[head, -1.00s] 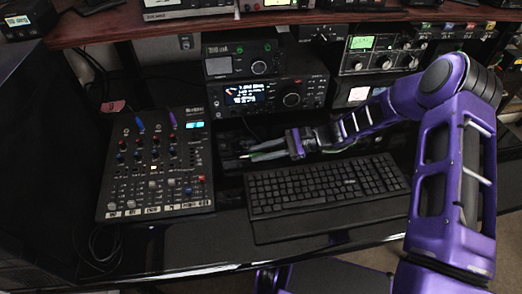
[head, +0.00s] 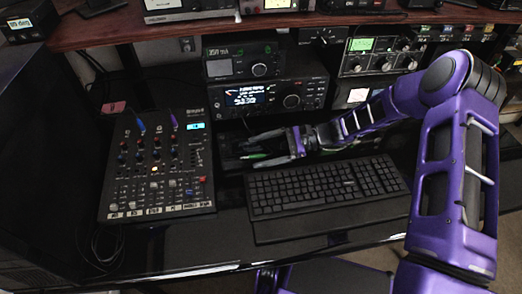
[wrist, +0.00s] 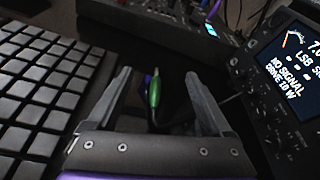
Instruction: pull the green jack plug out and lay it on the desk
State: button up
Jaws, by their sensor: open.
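The green jack plug (head: 252,156) is out of any socket, its metal tip bare. In the wrist view the plug (wrist: 154,92) lies between my spread fingers, apart from both, with its tip pointing away from my wrist. It appears to rest on the dark desk, though exact contact is hard to tell. A dark cable trails from its rear toward my gripper. My gripper (head: 246,150) is open and low, between the radios and the keyboard. The mixer (head: 158,172) stands left of it, with a blue plug (head: 140,126) and a purple plug (head: 174,121) upright near its top.
The keyboard (head: 325,187) lies just in front of my gripper. The lit radio (head: 268,97) stands close behind, also near the right finger in the wrist view (wrist: 285,75). A wooden shelf (head: 120,25) hangs above. The desk's front strip is clear.

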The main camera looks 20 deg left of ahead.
jog(key=p+v, duration=0.1)
jog(key=v, duration=1.6)
jog(key=shift+w+d, duration=0.15)
jog(key=shift+d, duration=0.05)
